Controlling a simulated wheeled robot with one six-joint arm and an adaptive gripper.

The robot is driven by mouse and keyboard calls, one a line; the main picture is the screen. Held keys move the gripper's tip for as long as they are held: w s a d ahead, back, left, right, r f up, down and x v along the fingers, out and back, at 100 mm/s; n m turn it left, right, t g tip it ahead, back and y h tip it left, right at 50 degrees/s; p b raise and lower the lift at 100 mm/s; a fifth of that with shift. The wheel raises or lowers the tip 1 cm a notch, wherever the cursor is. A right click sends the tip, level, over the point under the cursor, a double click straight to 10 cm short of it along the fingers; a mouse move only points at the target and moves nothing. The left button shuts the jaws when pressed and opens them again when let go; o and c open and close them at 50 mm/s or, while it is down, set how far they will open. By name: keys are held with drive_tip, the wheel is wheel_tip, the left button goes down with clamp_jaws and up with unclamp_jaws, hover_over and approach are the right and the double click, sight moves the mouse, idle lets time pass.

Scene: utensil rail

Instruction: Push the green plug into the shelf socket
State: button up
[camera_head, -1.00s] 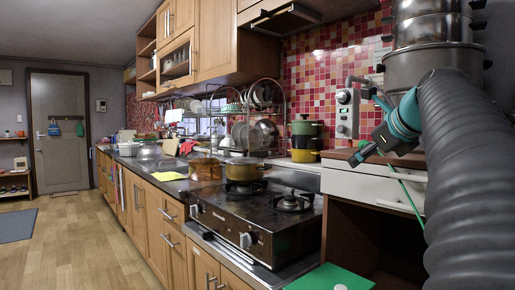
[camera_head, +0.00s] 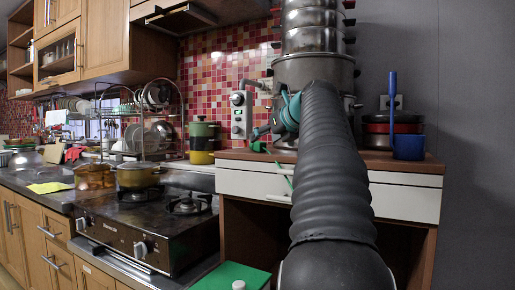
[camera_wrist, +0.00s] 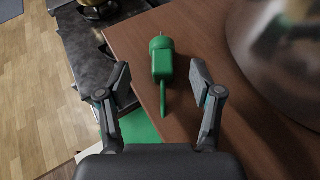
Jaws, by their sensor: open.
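The green plug (camera_wrist: 162,60) lies on the brown wooden shelf top (camera_wrist: 205,145) in the wrist view, its prong end pointing up the picture and its cord end toward me. In the head view it is a small green shape (camera_head: 259,147) at the shelf's left edge. My gripper (camera_wrist: 158,88) is open, one finger on each side of the plug, with gaps to both. In the head view my gripper (camera_head: 262,134) is partly hidden by my arm. A pale wall outlet (camera_head: 391,102) shows above the shelf at the right; I cannot tell whether it is the shelf socket.
A tall steel steamer pot (camera_head: 312,72) stands close behind my arm. A grey wall panel (camera_head: 239,115) and a stove (camera_head: 150,225) are to the left.

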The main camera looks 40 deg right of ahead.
drive_tip(key=shift+x, duration=2.7)
drive_tip(key=shift+d+r, duration=0.15)
drive_tip(key=shift+r, duration=0.05)
drive_tip(key=c, duration=1.2)
